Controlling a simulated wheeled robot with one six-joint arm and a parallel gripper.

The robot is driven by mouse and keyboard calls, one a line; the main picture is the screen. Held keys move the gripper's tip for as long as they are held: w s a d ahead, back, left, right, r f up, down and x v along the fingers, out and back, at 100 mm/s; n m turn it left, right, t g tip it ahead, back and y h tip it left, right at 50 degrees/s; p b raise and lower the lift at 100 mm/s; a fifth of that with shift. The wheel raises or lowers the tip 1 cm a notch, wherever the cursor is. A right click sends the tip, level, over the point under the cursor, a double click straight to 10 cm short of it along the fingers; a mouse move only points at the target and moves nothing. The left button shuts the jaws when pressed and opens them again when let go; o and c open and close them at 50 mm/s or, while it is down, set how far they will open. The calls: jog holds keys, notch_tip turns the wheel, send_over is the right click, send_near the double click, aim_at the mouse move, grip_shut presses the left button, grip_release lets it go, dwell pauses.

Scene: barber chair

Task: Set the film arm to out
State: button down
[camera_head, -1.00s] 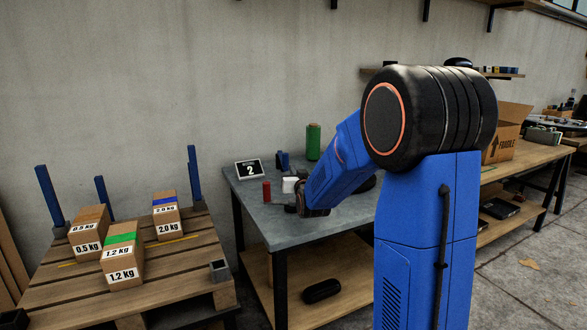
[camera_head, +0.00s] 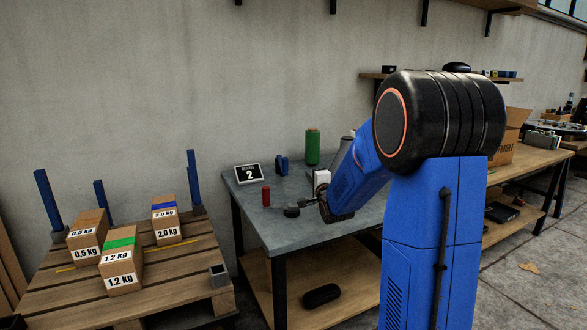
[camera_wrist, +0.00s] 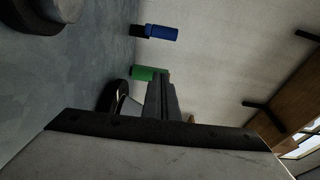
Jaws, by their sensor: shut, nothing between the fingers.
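No part can be told for certain as the film arm. A green roll (camera_head: 312,146) stands upright at the back of the grey table (camera_head: 256,222); it also shows in the wrist view (camera_wrist: 147,73). A dark round piece (camera_head: 291,212) sits low near the table's front left edge. My gripper (camera_head: 305,203) is small and dark in the head view, just right of that piece; whether they touch cannot be told. In the wrist view, my gripper's dark fingers (camera_wrist: 160,96) are together and hold nothing visible. My wrist housing fills the lower part there.
A red cylinder (camera_head: 266,196), a blue part (camera_head: 282,165), a white box (camera_head: 321,178) and a sign marked 2 (camera_head: 249,173) stand on the table. At left, a wooden pallet (camera_head: 180,275) with blue posts bears several weight-marked boxes. My arm hides the table's right part.

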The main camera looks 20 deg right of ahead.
aim_at(285, 165)
jog(key=w+a, duration=0.1)
jog(key=w, duration=1)
jog(key=shift+w+a, duration=0.2)
jog(key=shift+a, duration=0.05)
jog(key=shift+a, duration=0.1)
jog(key=shift+w+a, duration=0.2)
jog(key=shift+a, duration=0.55)
jog(key=shift+w+a, duration=0.15)
jog(key=shift+a, duration=0.55)
jog(key=shift+a, duration=0.1)
